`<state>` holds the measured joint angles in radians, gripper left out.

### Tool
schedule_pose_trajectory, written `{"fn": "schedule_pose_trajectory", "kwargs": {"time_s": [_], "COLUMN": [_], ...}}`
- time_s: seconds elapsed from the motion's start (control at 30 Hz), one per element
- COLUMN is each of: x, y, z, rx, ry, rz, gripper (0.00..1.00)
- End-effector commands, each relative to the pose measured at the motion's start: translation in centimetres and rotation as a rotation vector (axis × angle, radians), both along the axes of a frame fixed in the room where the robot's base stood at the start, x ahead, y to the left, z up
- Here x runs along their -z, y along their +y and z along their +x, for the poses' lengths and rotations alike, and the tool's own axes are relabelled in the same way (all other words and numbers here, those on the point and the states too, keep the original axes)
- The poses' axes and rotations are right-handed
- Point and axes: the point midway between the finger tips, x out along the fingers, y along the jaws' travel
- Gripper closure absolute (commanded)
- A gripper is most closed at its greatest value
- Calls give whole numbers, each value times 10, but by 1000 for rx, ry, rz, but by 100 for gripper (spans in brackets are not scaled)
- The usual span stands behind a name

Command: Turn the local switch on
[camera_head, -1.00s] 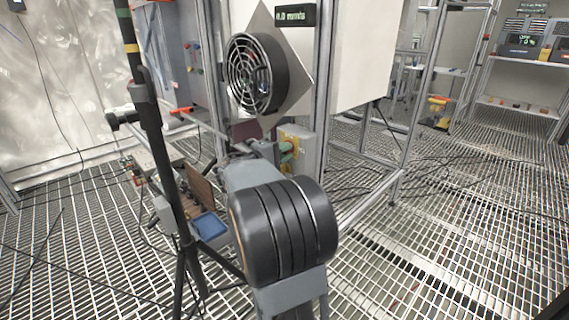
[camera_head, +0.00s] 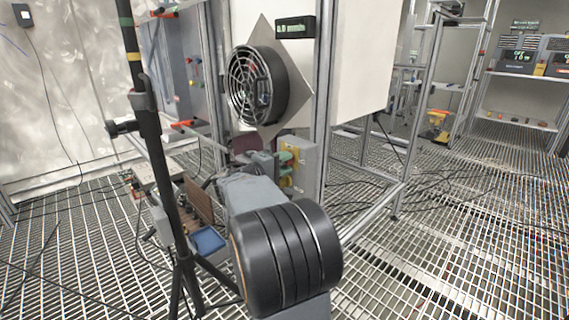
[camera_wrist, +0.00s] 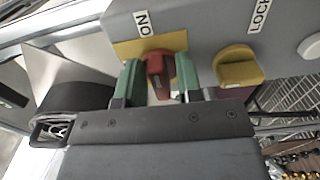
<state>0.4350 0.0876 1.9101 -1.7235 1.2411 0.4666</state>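The local switch has a red handle (camera_wrist: 160,72) in front of a yellow plate (camera_wrist: 174,41) on a grey box. A label (camera_wrist: 144,22) reading ON, upside down in the wrist view, is beside the plate. My gripper (camera_wrist: 159,80) has its two green fingertips on either side of the red handle. In the head view, the green fingertips of my gripper (camera_head: 286,165) are at the grey box (camera_head: 308,160), and the arm hides part of the switch.
A yellow knob (camera_wrist: 238,66) sits right of the handle, under a LOCK label (camera_wrist: 259,15). A round fan (camera_head: 256,86) is mounted above the box, with a small display (camera_head: 295,27). A black tripod (camera_head: 165,170) stands left of my arm. Grating floor on the right has cables.

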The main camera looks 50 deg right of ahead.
Motion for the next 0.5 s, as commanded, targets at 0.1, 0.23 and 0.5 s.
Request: {"fn": "schedule_pose_trajectory", "kwargs": {"time_s": [0.1,0.23,0.5], "x": [-1,-1,-3], "y": [-1,-1,16], "z": [0,0,2], "rx": [1,1,-3], "ry": [0,0,-1], "rz": [-1,-2,-2], "gripper": [57,57,57]}}
